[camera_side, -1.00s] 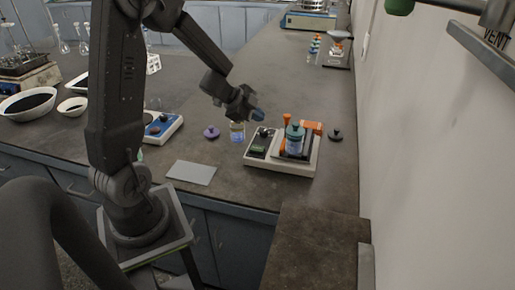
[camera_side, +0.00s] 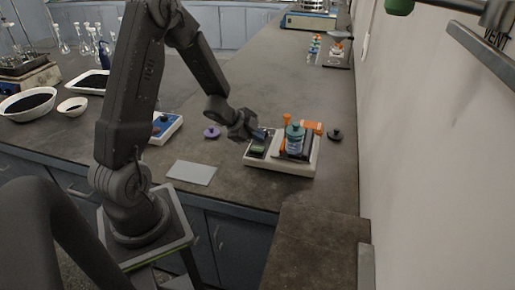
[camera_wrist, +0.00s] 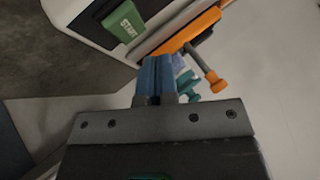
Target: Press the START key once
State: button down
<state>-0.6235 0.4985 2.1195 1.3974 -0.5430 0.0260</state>
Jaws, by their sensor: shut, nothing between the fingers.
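The green START key (camera_wrist: 124,24) is at the top of the wrist view, on the pale body of the sieve shaker (camera_wrist: 85,22). In the side view the shaker (camera_side: 283,166) stands on the bench right of my arm, with a teal-lidded jar (camera_side: 295,141) on it. My gripper (camera_side: 262,134) is over the left part of the shaker, near its control panel. In the wrist view my gripper's blue fingertips (camera_wrist: 156,68) are together and empty, below the key in the picture and apart from it there. I cannot tell the height gap.
An orange clamp part with a knob (camera_wrist: 216,82) lies right of the fingers in the wrist view. In the side view a purple-topped item (camera_side: 211,132) and a grey plate (camera_side: 192,172) lie left of the shaker, and a black knob (camera_side: 334,134) right of it.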

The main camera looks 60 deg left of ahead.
aim_at(257, 149)
jog(key=shift+f, duration=0.7)
jog(key=shift+f, duration=0.15)
dwell(1.5)
jog(key=shift+f, duration=0.25)
